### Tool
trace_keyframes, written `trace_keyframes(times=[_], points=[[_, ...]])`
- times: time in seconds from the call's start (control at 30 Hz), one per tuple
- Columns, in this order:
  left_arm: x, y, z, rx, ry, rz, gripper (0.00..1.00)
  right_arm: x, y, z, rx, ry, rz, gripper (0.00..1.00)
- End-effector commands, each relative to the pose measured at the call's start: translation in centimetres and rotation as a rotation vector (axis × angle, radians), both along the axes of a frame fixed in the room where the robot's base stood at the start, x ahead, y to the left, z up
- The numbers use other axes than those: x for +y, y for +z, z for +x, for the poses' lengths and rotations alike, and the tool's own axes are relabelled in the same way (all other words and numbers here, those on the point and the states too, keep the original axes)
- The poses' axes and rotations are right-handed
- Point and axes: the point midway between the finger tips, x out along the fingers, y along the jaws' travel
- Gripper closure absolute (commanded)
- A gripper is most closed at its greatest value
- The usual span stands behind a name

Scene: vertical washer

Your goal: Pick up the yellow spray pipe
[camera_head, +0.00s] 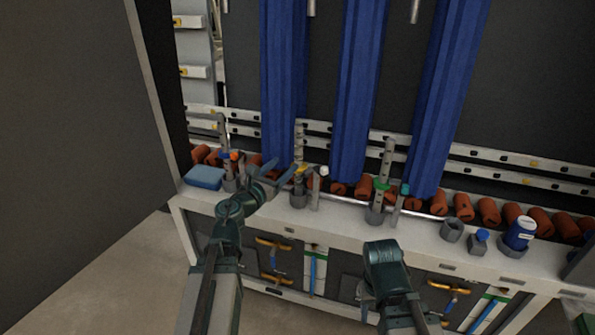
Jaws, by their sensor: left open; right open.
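The yellow spray pipe (299,150) is a grey upright tube with a yellow collar. It stands in a round grey holder (299,199) on the light ledge, left of centre. My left gripper (281,171) is open just left of the pipe, its fingers pointing towards the yellow collar. I cannot tell whether a finger touches the pipe. My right gripper (368,292) is low in front of the cabinet, right of centre, away from the pipe; its fingers are mostly hidden behind its wrist.
An orange-and-blue marked pipe (225,140) stands to the left, beside a blue sponge-like block (204,178). A green-collared pipe (386,165) stands to the right. Blue hanging strips (357,90) and rust-red rollers (463,206) lie behind. A blue-and-white bottle (519,233) stands far right.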

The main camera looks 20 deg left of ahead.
Motion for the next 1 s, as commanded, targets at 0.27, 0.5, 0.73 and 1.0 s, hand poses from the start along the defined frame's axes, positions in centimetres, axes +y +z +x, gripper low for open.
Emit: trace_keyframes(times=[0.27,0.5,0.73,1.0], points=[[-0.8,0.0,4.0,0.0,-0.002,-0.003,0.34,0.0,0.0,0.0,0.0,0.0,0.0,0.5],[-1.7,0.0,7.9,0.0,0.0,-0.004,0.34,0.0,0.0,0.0,0.0,0.0,0.0,0.5],[-1.9,0.1,8.3,0.0,0.001,-0.004,0.34,0.0,0.0,0.0,0.0,0.0,0.0,0.5],[-2.1,0.2,11.5,0.0,0.001,-0.004,0.34,0.0,0.2,0.0,0.0,0.0,0.0,0.5]])
